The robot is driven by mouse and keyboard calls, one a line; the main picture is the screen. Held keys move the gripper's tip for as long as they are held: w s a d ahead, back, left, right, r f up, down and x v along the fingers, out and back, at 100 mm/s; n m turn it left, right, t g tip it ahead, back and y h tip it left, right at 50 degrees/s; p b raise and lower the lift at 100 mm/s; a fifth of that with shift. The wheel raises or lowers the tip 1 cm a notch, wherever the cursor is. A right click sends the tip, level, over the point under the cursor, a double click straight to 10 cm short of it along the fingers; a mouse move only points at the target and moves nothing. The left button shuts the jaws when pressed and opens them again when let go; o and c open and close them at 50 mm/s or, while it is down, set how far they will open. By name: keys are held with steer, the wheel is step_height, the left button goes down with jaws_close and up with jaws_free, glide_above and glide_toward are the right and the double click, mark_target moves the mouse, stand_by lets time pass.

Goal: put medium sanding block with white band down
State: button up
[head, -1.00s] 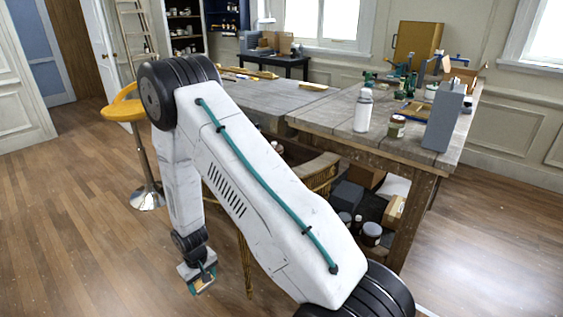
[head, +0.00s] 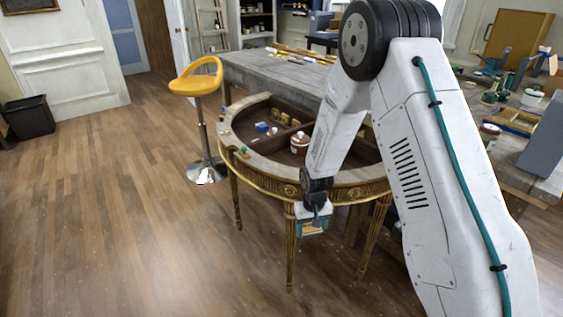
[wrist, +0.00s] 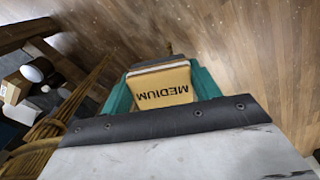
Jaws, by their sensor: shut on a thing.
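My gripper (head: 312,226) hangs low in front of the gilt console's front edge in the head view. In the wrist view, its teal fingers are shut on the medium sanding block (wrist: 162,88). The block is tan, with MEDIUM in dark letters and a white band along its far edge. The half-round gilt console (head: 254,161) has a pale rim around a brown recessed top with dividers. My arm hides part of its right side. Wooden floor shows beyond the block in the wrist view.
On the console are a brown jar with a white lid (head: 300,142), a small blue item (head: 262,127) and several small blocks near the back. A yellow stool (head: 197,85) stands to the left. A grey workbench (head: 262,78) is behind.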

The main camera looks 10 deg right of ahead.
mark_target(307, 230)
steer(key=r+m, duration=0.1)
steer(key=r, duration=0.2)
steer(key=a+r+m, duration=0.1)
steer(key=r+m, duration=0.1)
steer(key=r, duration=0.2)
steer(key=s+r+m, duration=0.1)
steer(key=r, duration=0.2)
steer(key=shift+a+r+m, duration=0.15)
steer(key=shift+a+m, duration=0.15)
steer(key=shift+a, duration=0.05)
steer(key=s+r+m, duration=0.4)
steer(key=s+m, duration=0.1)
steer(key=m, duration=0.3)
steer(key=shift+s, duration=0.15)
steer(key=shift+a+m, duration=0.1)
steer(key=shift+m, duration=0.3)
